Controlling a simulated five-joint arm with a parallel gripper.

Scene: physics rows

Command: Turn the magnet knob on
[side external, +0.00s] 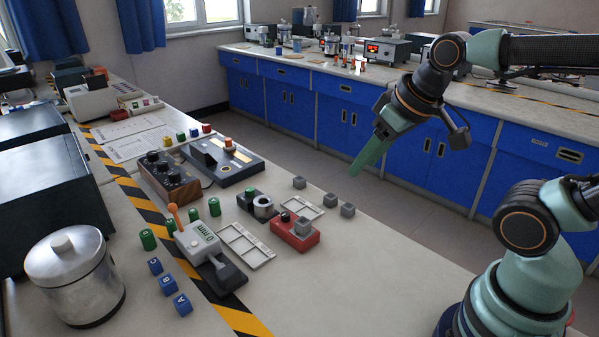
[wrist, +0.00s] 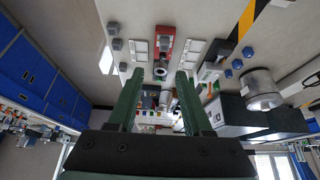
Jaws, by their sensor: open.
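No label marks the magnet knob, so I cannot tell which control it is. A brown box (side external: 168,181) with several black knobs stands left of centre in the side view. A black unit (side external: 257,206) with a pale ring is nearer the middle. A red unit (side external: 295,233) with a dark round knob and a grey block lies to its right. A red unit (wrist: 165,42) also shows at the top of the wrist view. My gripper (side external: 358,170) is open and empty, raised clear of the bench, right of these units. Its two green fingers (wrist: 160,76) stand apart in the wrist view.
Small grey cubes (side external: 348,210) and white frames (side external: 245,245) lie around the red unit. The front right bench top is clear.

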